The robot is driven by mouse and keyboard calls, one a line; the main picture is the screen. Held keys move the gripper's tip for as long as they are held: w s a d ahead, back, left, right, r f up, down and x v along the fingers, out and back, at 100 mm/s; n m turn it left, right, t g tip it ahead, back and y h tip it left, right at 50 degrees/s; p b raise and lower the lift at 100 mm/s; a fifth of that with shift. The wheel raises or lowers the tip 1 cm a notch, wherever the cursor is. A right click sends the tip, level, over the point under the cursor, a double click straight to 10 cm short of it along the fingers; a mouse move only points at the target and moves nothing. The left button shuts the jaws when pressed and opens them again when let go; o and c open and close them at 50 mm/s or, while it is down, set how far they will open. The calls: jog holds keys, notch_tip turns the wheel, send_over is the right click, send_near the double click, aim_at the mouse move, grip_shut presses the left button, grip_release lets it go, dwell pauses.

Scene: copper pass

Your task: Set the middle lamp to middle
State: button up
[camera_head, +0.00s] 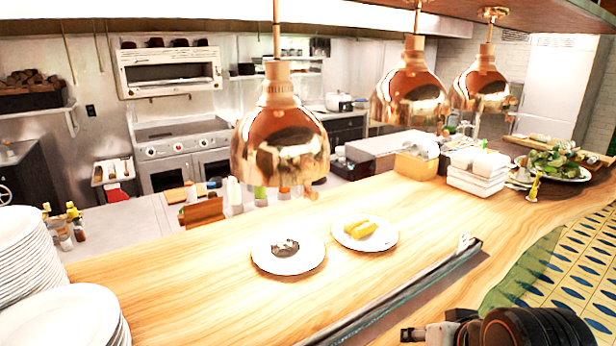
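Three copper pendant lamps hang in a row over the wooden counter. The middle lamp (412,92) hangs on a thin rod, upright, right of the picture's centre, clear of the counter. The left lamp (280,142) looks largest and lowest in the picture. The right lamp (482,86) is beside the middle one and looks slightly higher. Nothing of mine touches any lamp. Dark parts of my arm show at the bottom right edge, far below the lamps. I cannot make out gripper fingers there.
The wooden counter (200,280) holds two plates of food (290,262) (365,244), white plate stacks (62,322) at left, and white containers (477,184) at right. A dark-edged rail (400,300) runs along its front. The space around the middle lamp looks free.

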jog(key=w+a+r+m+t+y+p, duration=0.1)
jog(key=w+a+r+m+y+p, duration=0.15)
jog(key=w+a+m, duration=0.35)
jog(key=m+t+y+p, duration=0.6)
jog(key=m+t+y, duration=0.1)
jog(key=m, duration=1.5)
send_near(315, 196)
jog(key=shift+h, duration=0.25)
jog(key=b+x, duration=0.1)
jog(key=x, duration=0.9)
jog(key=shift+w+a, duration=0.2)
jog(key=shift+a, duration=0.1)
jog(key=shift+c, duration=0.5)
jog(key=shift+r, duration=0.1)
grip_shut()
